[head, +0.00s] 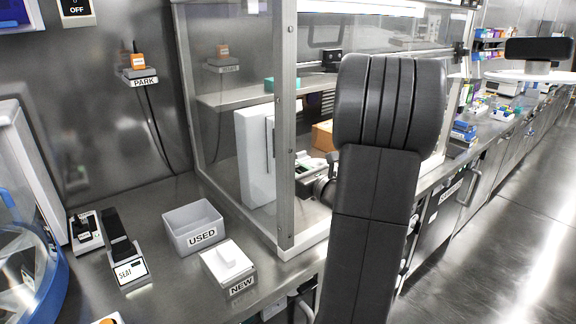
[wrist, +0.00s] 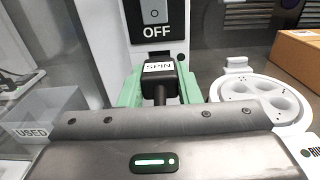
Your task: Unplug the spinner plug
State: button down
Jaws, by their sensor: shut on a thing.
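The spinner plug (wrist: 158,68), a black block labelled SPIN with a black cable toward me, is in the middle of the wrist view, just below a switch marked OFF. My gripper (wrist: 160,88) has its green fingers on both sides of the plug and is shut on it. The plug's far end is hidden, so I cannot tell whether it sits in a socket. In the head view my arm covers much of the hood, and the plug and fingertips cannot be made out.
The OFF switch (wrist: 154,12) is on a white panel. A white round holder with wells (wrist: 262,100) stands right, near a cardboard box (wrist: 298,58). The USED bin (head: 194,226) and NEW box (head: 229,264) are outside the hood. A PARK ledge (head: 141,76) holds an orange plug.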

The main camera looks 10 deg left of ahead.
jog(key=shift+v, duration=1.9)
